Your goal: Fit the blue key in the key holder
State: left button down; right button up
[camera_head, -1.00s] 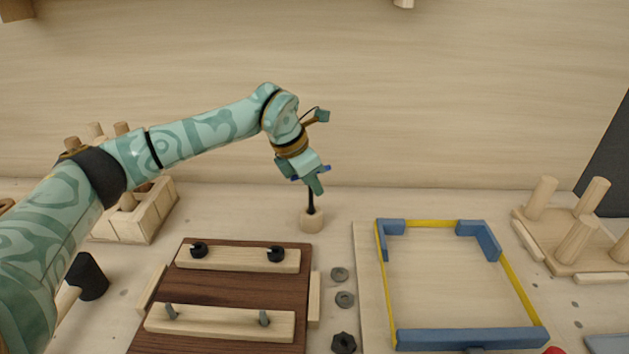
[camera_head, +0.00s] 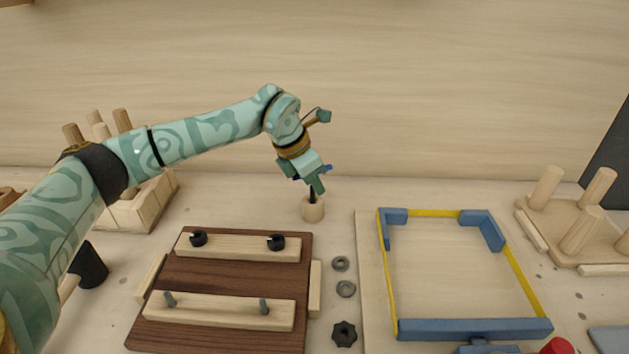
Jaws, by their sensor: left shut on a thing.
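My left gripper (camera_head: 315,183) is shut on the blue key, pointing down at the back middle of the table. Only small blue ends of the key (camera_head: 328,168) show on either side of the fingers. The rest of it is hidden by the gripper. A small round wooden piece, seemingly the key holder (camera_head: 312,209), stands on the table just below the fingertips. A short dark shaft shows between the fingers and its top. I cannot tell whether this shaft belongs to the key or the holder, or how deep it sits. My right gripper is not in view.
A dark brown board (camera_head: 235,273) with wooden strips lies in front of the holder. Grey nuts (camera_head: 341,264) lie beside it. A blue and yellow frame (camera_head: 465,329) lies to the right. Wooden peg stands are at far left and right (camera_head: 535,228).

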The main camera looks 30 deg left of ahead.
pick_arm(q)
jog(key=shift+f, duration=0.2)
jog(key=c, duration=1.4)
grip_release()
